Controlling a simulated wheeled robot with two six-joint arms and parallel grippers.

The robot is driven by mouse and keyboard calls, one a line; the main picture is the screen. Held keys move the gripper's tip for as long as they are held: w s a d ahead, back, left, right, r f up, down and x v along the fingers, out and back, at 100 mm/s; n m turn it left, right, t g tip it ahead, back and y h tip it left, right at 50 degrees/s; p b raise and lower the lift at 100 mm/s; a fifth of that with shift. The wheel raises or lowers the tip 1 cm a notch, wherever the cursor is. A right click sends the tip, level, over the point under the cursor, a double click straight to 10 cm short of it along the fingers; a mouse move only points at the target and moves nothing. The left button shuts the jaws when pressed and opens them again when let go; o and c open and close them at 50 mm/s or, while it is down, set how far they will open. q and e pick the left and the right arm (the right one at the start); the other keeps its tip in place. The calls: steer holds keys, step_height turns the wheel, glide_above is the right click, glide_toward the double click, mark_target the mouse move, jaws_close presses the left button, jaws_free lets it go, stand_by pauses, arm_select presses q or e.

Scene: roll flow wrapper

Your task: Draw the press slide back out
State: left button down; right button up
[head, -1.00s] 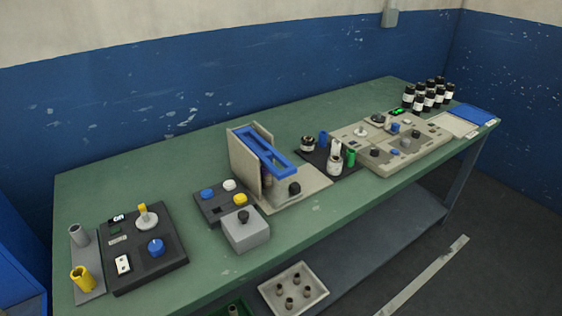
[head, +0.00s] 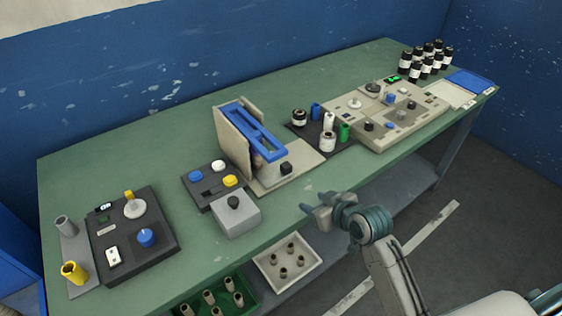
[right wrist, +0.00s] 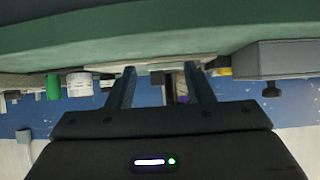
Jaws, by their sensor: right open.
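The press (head: 235,143) is a beige upright stand with a blue slotted frame (head: 252,130) on top and a beige base plate (head: 300,160). A black knob (head: 286,168) sits low at its front; I take it to be the slide's handle, but cannot see how far the slide is in. My right gripper (head: 326,212) is open and empty, in front of the table's front edge and apart from the press. In the right wrist view, which is upside down, the open fingers (right wrist: 160,85) point toward the press area. My left gripper is not in view.
A grey box with a dark knob (head: 236,215) stands left of the press front. A dark button panel (head: 203,192) is behind it. A dark tray (head: 310,138) with bottles and cylinders is to the right. Below the table edge are a white bin (head: 310,252) and a green bin (head: 250,300).

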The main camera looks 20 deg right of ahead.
steer(key=t+y, duration=0.1)
steer(key=t, duration=0.1)
glide_toward(289, 167)
steer(key=shift+w+a, duration=0.15)
steer(key=shift+w, duration=0.15)
steer(key=p+x, duration=0.1)
steer(key=x, duration=0.9)
steer(key=shift+w+a+f, duration=0.15)
steer(key=shift+w+f, duration=0.05)
steer(key=shift+w, duration=0.1)
steer(key=shift+c, duration=0.2)
jaws_close()
